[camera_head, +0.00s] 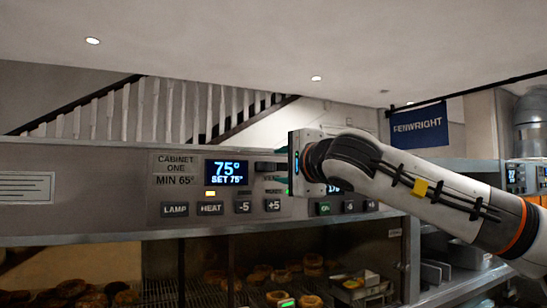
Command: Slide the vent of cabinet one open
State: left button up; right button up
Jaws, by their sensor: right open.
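The control panel of cabinet one (180,197) faces me, with its "CABINET ONE, MIN 65°" label (175,169). Its blue display (226,172) reads 75°, with SET 75° below. Just right of the display is a dark horizontal strip (268,167), possibly the vent slide; its right end is hidden behind my right gripper. My right gripper (292,165) is in front of the panel at the strip's right side, its arm coming in from the right. It is open; whether it touches the strip cannot be told. My left gripper is out of view.
The LAMP, HEAT, -5 and +5 buttons (258,206) run below the display. A second set of buttons (346,207) lies to the right, partly under my arm. Pastries (262,272) sit on racks below. A blue sign (419,126) hangs behind.

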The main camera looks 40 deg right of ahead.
aim_at(270, 166)
jog(key=shift+p+x, duration=0.8)
jog(key=shift+x, duration=1.55)
grip_shut()
